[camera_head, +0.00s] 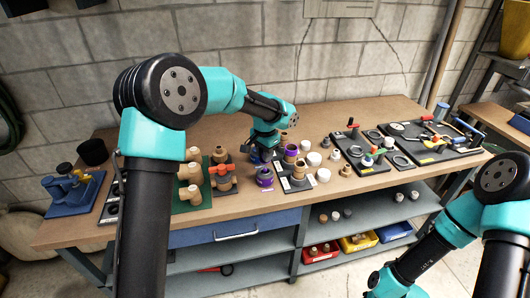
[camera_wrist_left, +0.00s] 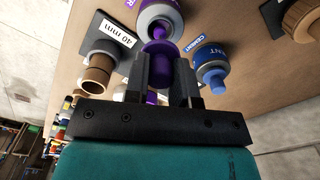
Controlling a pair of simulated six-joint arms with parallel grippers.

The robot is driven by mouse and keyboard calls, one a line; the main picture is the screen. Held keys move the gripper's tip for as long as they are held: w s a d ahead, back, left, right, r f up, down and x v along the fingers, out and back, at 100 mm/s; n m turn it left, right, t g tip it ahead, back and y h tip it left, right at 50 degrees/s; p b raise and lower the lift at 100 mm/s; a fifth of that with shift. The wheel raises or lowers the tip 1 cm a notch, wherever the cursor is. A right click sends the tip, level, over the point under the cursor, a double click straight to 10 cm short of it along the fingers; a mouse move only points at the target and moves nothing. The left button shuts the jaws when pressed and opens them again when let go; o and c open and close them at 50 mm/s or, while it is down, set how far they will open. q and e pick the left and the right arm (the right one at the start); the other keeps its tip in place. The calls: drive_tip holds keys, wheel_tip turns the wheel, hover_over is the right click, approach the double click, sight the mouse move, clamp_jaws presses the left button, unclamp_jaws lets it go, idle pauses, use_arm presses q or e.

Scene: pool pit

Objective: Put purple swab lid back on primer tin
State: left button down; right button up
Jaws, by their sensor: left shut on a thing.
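In the left wrist view, my left gripper (camera_wrist_left: 165,75) is shut on the purple swab lid (camera_wrist_left: 158,62). The lid's narrow purple stem points at the primer tin (camera_wrist_left: 150,18), a pale round tin with purple on it at the top edge of the view. I cannot tell whether the stem is inside the tin's mouth. In the head view, my left gripper (camera_head: 262,150) is low over the bench, by a purple tin (camera_head: 265,183) that looks like the primer tin. The held lid is hard to make out there. My right gripper is outside the frames.
A blue cement tin (camera_wrist_left: 211,75) stands close beside the gripper's fingers. A grey block with a tan pipe piece (camera_wrist_left: 97,75) and a 40 mm label is on the other side. Fittings on a green board (camera_head: 192,185) and a dark tool tray (camera_head: 435,140) crowd the bench (camera_head: 330,115).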

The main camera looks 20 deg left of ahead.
sight(265, 169)
use_arm(q)
drive_tip(key=shift+f, duration=2.35)
idle(1.1)
drive_tip(key=shift+c, duration=2.4)
unclamp_jaws()
drive_tip(key=shift+r, duration=4)
